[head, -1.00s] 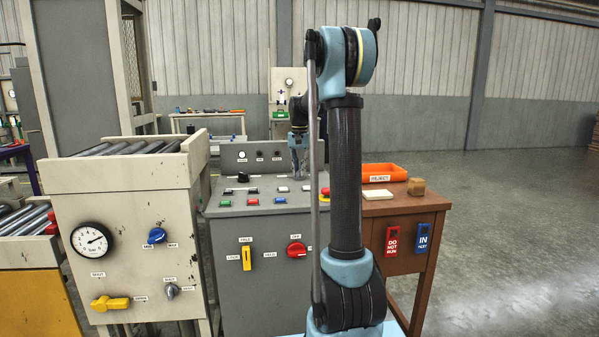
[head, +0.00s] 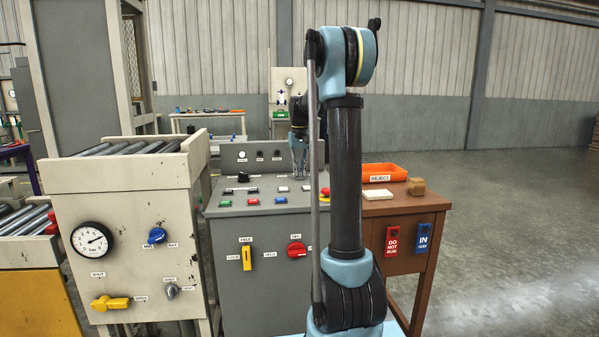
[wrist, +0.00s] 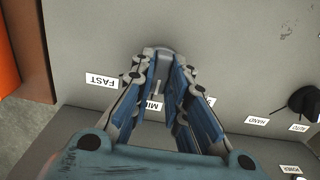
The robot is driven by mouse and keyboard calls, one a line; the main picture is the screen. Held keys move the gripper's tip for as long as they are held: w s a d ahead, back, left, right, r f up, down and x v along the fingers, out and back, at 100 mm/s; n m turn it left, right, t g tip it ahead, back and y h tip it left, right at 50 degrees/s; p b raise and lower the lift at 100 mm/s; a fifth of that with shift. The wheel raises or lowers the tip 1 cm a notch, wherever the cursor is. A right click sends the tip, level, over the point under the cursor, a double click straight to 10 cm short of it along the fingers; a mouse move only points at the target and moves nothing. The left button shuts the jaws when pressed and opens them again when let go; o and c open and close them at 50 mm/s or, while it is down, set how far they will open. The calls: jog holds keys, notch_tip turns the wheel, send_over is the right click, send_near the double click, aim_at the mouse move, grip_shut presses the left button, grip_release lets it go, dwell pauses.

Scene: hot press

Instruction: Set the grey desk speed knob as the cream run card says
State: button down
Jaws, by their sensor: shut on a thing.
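The grey speed knob (wrist: 164,48) is on the sloped desk top in the wrist view, mostly hidden between the fingertips. My gripper (wrist: 166,62) is shut on it, one finger on each side. A FAST label (wrist: 101,81) lies left of the knob and a partly covered MID label (wrist: 154,105) lies below it. Another label to the right is hidden by a finger. In the head view my gripper (head: 300,158) is at the back right of the grey desk (head: 265,202). A cream flat piece (head: 377,194) lies on the brown table; no writing is readable on it.
A black knob (wrist: 304,102) with HAND and AUTO labels sits right of my gripper in the wrist view. Several coloured buttons (head: 253,201) line the desk front. An orange REJECT tray (head: 384,171) is on the brown table (head: 385,212) at right.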

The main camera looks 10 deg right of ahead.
aim_at(300, 171)
jog(key=c, duration=1.6)
grip_release()
jog(key=shift+o, duration=0.2)
jog(key=shift+r, duration=0.15)
notch_tip(300, 171, up, 12)
jog(key=shift+f, duration=0.2)
